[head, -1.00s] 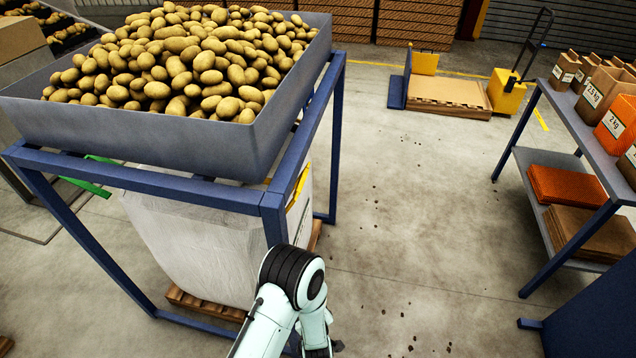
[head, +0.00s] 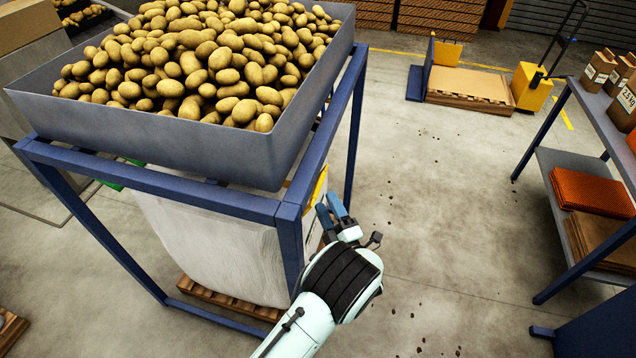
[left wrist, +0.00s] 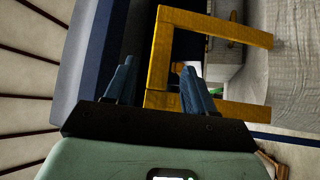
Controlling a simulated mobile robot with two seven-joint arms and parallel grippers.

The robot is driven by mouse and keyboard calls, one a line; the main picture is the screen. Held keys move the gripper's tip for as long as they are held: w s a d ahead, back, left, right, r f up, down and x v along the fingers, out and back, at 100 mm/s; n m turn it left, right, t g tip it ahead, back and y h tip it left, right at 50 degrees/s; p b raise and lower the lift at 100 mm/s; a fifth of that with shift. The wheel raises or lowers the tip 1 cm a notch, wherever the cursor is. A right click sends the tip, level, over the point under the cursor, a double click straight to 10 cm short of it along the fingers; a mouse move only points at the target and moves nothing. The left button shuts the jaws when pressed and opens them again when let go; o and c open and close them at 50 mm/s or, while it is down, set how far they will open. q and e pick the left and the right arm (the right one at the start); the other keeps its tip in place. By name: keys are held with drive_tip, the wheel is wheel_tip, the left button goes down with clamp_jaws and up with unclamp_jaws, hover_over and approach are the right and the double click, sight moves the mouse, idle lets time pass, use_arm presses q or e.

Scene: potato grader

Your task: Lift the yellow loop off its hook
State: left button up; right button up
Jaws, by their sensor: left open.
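The yellow loop (head: 318,187) hangs at the right side of the blue frame, near the corner post, above the white bag (head: 215,245). In the left wrist view it is a squared yellow band (left wrist: 159,50) with an open middle. My left gripper (head: 335,207) is open and empty, just right of the loop in the head view. In the left wrist view one bar of the loop shows between the two fingers (left wrist: 157,80); I cannot tell whether they touch it. The hook is not clearly visible. My right gripper is out of view.
The blue frame (head: 165,200) carries a grey hopper (head: 150,145) heaped with potatoes, close to my left arm. A shelf table (head: 600,130) with bags stands at the right. The floor between them is open, with small dark bits.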

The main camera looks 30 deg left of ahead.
sight(318, 186)
use_arm(q)
drive_tip(key=p+x, duration=0.1)
drive_tip(key=x, duration=0.5)
drive_tip(key=shift+w+a, duration=0.1)
drive_tip(key=shift+a, duration=0.1)
drive_tip(key=shift+c, duration=0.3)
clamp_jaws()
